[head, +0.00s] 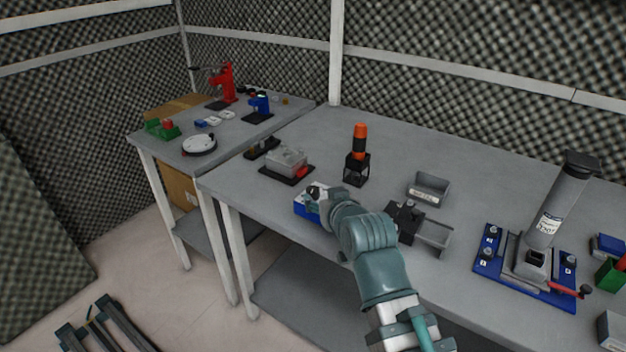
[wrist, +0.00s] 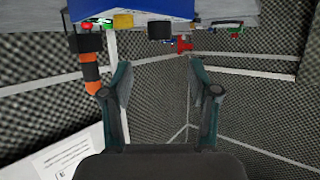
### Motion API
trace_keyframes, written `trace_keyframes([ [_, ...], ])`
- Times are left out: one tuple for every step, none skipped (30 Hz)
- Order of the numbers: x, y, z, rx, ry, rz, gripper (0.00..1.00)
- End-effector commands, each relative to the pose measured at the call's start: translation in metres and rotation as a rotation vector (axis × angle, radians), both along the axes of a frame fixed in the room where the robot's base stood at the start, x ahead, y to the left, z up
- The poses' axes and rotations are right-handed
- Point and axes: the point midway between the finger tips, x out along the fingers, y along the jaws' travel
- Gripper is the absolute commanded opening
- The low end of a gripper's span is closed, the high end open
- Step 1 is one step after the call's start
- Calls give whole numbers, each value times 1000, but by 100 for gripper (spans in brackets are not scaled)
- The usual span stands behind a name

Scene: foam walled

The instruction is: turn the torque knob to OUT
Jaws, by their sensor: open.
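A blue box (head: 303,207) with a pale top sits at the front edge of the near bench in the head view. It also shows at the top of the wrist view (wrist: 140,8), where the picture is upside down. A short black cylinder (wrist: 160,31) stands out from the blue box and looks like the torque knob. Its markings, the word OUT and its setting cannot be read. My gripper (wrist: 162,85) is open and empty, its two fingers spread apart. The black cylinder lies beyond the fingertips, roughly between their lines and apart from them. In the head view my arm hides part of the box.
An orange and black tool (head: 359,142) stands upright in a black holder behind the box. A grey block on a black plate (head: 287,160) is to the left. A black fixture (head: 405,218) and a grey tray (head: 429,188) are to the right. The bench's back is clear.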

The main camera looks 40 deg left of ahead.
Motion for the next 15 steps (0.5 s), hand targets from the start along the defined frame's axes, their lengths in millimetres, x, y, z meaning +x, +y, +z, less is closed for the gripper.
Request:
trace_keyframes([
  [0,1,5,-2,2,1,60],
  [1,1,4,-3,3,1,60],
  [1,2,4,-1,1,1,60],
  [2,3,4,-1,1,1,60],
  [2,3,3,-2,2,1,60],
  [3,4,3,-2,2,1,60],
  [3,4,3,-1,1,1,60],
  [3,5,3,-2,2,1,60],
  [4,5,2,-2,2,1,60],
  [4,6,2,-1,1,1,60],
  [4,6,2,-1,1,1,60],
  [4,7,1,-3,3,1,60],
  [5,7,1,-2,2,1,60],
  [5,7,1,-1,1,1,60],
  [5,7,0,-2,2,1,60],
])
